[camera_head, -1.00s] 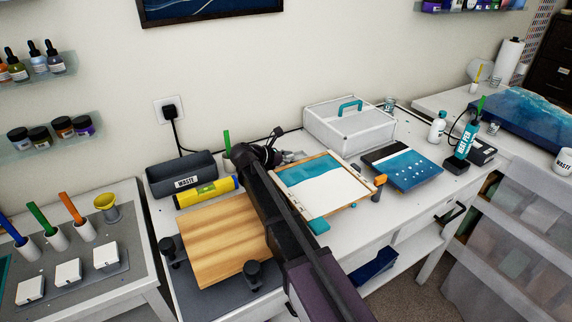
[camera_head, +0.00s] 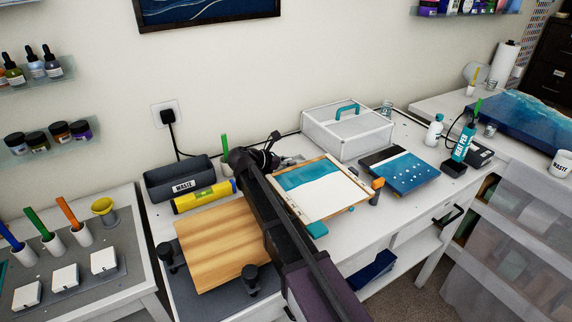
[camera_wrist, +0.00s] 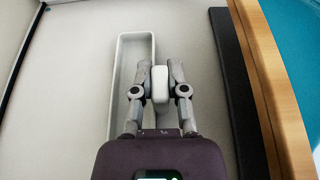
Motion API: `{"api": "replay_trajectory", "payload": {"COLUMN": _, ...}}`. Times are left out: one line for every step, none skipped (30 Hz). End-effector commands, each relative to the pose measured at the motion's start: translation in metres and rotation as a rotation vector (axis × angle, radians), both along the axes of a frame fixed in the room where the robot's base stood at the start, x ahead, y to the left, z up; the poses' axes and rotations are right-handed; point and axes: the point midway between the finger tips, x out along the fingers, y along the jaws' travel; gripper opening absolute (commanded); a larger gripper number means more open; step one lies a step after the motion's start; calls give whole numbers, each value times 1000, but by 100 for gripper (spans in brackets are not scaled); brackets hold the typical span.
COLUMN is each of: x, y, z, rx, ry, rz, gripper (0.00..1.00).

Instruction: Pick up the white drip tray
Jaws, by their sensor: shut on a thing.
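The white drip tray (camera_wrist: 119,70) is a long, narrow, open tray with a raised rim, left of centre in the wrist view. A white tab (camera_wrist: 160,84) stands at its right side. My gripper (camera_wrist: 161,78) is shut on this tab, one grey finger on each side. I cannot tell whether the tray touches the tabletop or is just above it. In the head view my arm hides most of the gripper and I cannot make out the tray.
A wood-framed teal and white panel (camera_head: 322,190) lies right of the gripper. A white case with a teal handle (camera_head: 348,133) stands behind it. A grey waste bin (camera_head: 180,180), a yellow roll (camera_head: 203,196) and a wooden board (camera_head: 222,245) are on the left.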

Motion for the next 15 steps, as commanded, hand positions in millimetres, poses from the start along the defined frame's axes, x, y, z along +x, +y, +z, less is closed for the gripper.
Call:
{"api": "replay_trajectory", "payload": {"x": 0, "y": 0, "z": 1, "rx": 1, "ry": 1, "rz": -1, "gripper": 0}}
{"api": "replay_trajectory", "payload": {"x": 0, "y": 0, "z": 1, "rx": 1, "ry": 1, "rz": -1, "gripper": 0}}
{"api": "replay_trajectory", "payload": {"x": 0, "y": 0, "z": 2, "rx": 1, "ry": 1, "rz": -1, "gripper": 0}}
{"api": "replay_trajectory", "payload": {"x": 0, "y": 0, "z": 3, "rx": 1, "ry": 1, "rz": -1, "gripper": 0}}
{"api": "replay_trajectory", "payload": {"x": 0, "y": 0, "z": 4, "rx": 1, "ry": 1, "rz": -1, "gripper": 0}}
{"api": "replay_trajectory", "payload": {"x": 0, "y": 0, "z": 6, "rx": 1, "ry": 1, "rz": -1, "gripper": 0}}
{"api": "replay_trajectory", "payload": {"x": 0, "y": 0, "z": 7, "rx": 0, "ry": 0, "rz": -1, "gripper": 0}}
{"api": "replay_trajectory", "payload": {"x": 0, "y": 0, "z": 9, "rx": 0, "ry": 0, "rz": -1, "gripper": 0}}
{"api": "replay_trajectory", "payload": {"x": 0, "y": 0, "z": 12, "rx": 0, "ry": 0, "rz": -1, "gripper": 0}}
{"api": "replay_trajectory", "payload": {"x": 0, "y": 0, "z": 14, "rx": 0, "ry": 0, "rz": -1, "gripper": 0}}
{"api": "replay_trajectory", "payload": {"x": 0, "y": -1, "z": 16, "rx": 0, "ry": 0, "rz": -1, "gripper": 0}}
{"api": "replay_trajectory", "payload": {"x": 0, "y": -1, "z": 19, "rx": 0, "ry": 0, "rz": -1, "gripper": 0}}
{"api": "replay_trajectory", "payload": {"x": 0, "y": -1, "z": 21, "rx": 0, "ry": 0, "rz": -1, "gripper": 0}}
{"api": "replay_trajectory", "payload": {"x": 0, "y": -1, "z": 24, "rx": 0, "ry": 0, "rz": -1, "gripper": 0}}
{"api": "replay_trajectory", "payload": {"x": 0, "y": -1, "z": 28, "rx": 0, "ry": 0, "rz": -1, "gripper": 0}}
